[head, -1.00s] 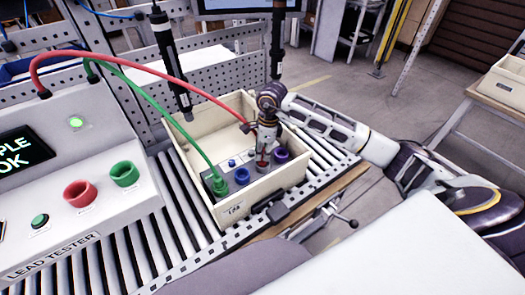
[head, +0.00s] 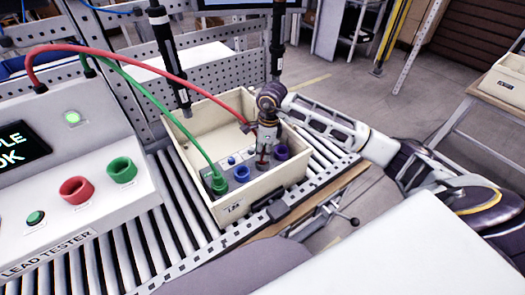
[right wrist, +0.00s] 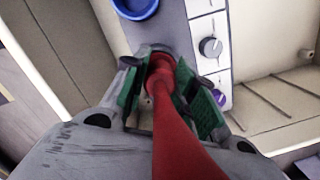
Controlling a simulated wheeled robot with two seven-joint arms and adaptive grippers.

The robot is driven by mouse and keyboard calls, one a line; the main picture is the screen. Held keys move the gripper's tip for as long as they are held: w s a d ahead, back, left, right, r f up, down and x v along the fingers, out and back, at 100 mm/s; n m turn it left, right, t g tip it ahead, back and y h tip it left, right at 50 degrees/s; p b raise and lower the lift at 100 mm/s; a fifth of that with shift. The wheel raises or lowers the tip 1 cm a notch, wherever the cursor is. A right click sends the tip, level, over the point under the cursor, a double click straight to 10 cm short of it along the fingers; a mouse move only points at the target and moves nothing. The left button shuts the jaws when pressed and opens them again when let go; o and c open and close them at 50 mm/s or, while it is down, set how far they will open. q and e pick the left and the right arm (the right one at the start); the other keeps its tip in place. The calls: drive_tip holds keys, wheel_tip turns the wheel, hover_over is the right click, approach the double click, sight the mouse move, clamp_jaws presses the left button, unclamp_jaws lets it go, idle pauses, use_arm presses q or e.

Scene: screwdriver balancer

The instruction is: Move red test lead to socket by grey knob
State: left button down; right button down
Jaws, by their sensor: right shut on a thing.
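My right gripper (head: 263,158) points down into the cream crate and is shut on the red test lead's plug (right wrist: 160,82). The red lead (head: 150,66) arches from the tester to the gripper. In the right wrist view the green-padded fingers (right wrist: 165,90) hold the red plug, and the lead runs toward the camera. The grey knob (right wrist: 210,47) is on the panel, up and right of the fingers. The gripper hides the plug's tip, so I cannot tell whether it is seated in a socket. My left gripper is not in view.
The cream crate (head: 262,188) stands on the roller conveyor (head: 185,225). A green plug (head: 219,184), a blue socket (head: 242,174) and a purple socket (head: 280,152) sit on the panel inside. The lead tester (head: 60,225) stands left. Black hanging tools (head: 168,55) are behind.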

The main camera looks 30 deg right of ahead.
drive_tip(key=shift+f, duration=0.3)
idle(0.4)
drive_tip(key=c, duration=1.1)
unclamp_jaws()
drive_tip(key=r, duration=0.4)
drive_tip(key=d+r, duration=0.1)
drive_tip(key=r, duration=0.7)
drive_tip(key=shift+s+d, duration=0.15)
drive_tip(key=shift+s, duration=0.15)
drive_tip(key=shift+f, duration=0.1)
